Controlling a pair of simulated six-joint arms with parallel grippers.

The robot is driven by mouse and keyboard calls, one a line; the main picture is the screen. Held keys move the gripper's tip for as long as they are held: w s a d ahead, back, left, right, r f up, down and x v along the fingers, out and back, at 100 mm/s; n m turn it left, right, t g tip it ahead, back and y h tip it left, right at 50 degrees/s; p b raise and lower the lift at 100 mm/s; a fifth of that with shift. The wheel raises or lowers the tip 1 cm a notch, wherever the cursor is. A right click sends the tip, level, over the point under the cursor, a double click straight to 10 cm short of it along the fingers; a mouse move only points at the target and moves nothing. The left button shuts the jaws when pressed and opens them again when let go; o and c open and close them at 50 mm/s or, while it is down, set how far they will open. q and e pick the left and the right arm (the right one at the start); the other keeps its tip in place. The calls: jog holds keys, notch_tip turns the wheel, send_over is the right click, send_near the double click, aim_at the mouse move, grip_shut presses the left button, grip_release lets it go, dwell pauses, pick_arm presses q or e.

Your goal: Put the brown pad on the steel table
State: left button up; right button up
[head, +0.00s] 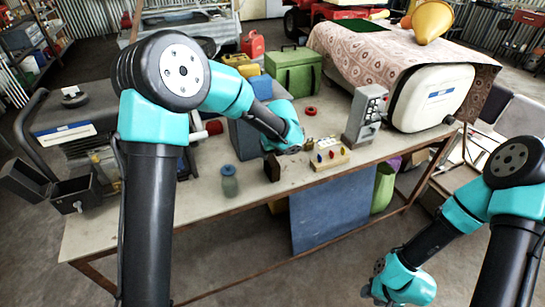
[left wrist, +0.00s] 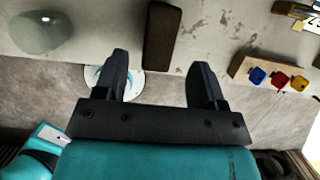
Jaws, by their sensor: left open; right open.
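The brown pad (head: 272,167) is a small dark brown block near the front edge of the long pale-topped table (head: 205,202), which has rust marks and looks like the steel table. My left gripper (head: 288,150) is just above and beside the pad. In the left wrist view the pad (left wrist: 162,35) shows beyond and between the open fingers (left wrist: 158,78), which do not grip it.
A glass jar (head: 229,183) stands left of the pad. A wooden block with coloured knobs (head: 329,157) is to its right, with a grey switch box (head: 366,113) behind. A green box (head: 294,72) stands farther back. The front left tabletop is mostly bare.

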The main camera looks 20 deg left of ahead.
pick_arm(q)
jog(key=v, duration=0.8)
